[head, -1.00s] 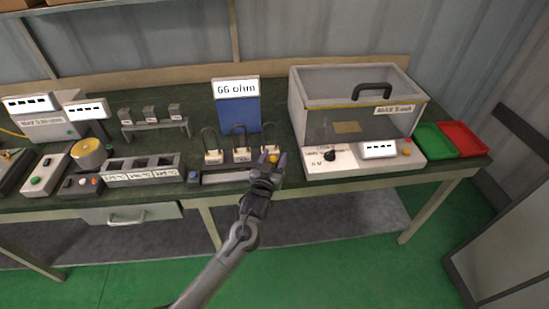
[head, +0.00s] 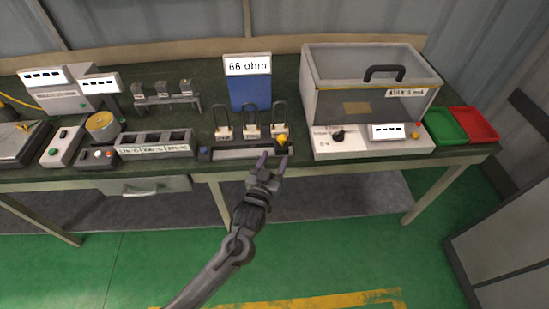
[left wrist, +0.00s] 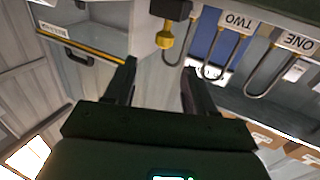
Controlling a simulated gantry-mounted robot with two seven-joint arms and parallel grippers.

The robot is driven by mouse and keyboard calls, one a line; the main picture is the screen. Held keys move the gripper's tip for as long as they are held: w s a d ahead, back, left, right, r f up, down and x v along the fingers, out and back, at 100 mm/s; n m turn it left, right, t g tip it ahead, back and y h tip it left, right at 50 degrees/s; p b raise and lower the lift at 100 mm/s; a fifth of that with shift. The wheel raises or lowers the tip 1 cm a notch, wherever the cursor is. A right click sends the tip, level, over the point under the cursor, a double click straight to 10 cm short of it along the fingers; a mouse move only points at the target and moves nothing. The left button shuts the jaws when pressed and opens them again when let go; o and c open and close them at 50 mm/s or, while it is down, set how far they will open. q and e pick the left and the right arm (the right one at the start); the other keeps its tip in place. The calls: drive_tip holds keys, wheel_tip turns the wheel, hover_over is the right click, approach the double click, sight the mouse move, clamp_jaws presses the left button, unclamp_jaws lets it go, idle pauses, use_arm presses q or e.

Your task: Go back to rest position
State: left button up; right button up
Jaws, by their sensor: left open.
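My left gripper (head: 272,162) is open and empty, in front of the bench's front edge in the head view. Its two fingers (left wrist: 160,88) also show apart in the left wrist view with nothing between them. Beyond it stand several U-shaped heating elements (head: 251,128) in a row on a grey holder (head: 243,153). A yellow knob (head: 281,141) sits at the right end of that row, just past the fingertips and apart from them. It also shows in the left wrist view (left wrist: 165,38). My right gripper is not in view.
The bench (head: 215,107) holds a blue "66 ohm" sign (head: 249,92), a clear-walled test box (head: 350,75), a green tray (head: 447,126) and a red tray (head: 473,124). A three-slot block (head: 155,144) stands left. The green floor (head: 140,260) before the bench is free.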

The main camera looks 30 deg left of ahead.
use_arm(q)
drive_tip(key=s+d+f+m+g+h+p, duration=0.1)
drive_tip(key=s+f+g, duration=0.1)
drive_tip(key=s+f, duration=0.35)
drive_tip(key=s+f+g+h, duration=0.1)
drive_tip(key=s+f+g, duration=0.15)
drive_tip(key=s, duration=0.55)
drive_tip(key=s+d+m+g+h, duration=0.25)
drive_tip(key=s+g, duration=0.65)
drive_tip(key=s, duration=0.9)
wheel_tip(320, 180, up, 38)
drive_tip(key=p, duration=3.8)
drive_tip(key=shift+d+f+m, duration=0.25)
drive_tip(key=shift+d+m, duration=0.2)
drive_tip(key=shift+g+y, duration=0.25)
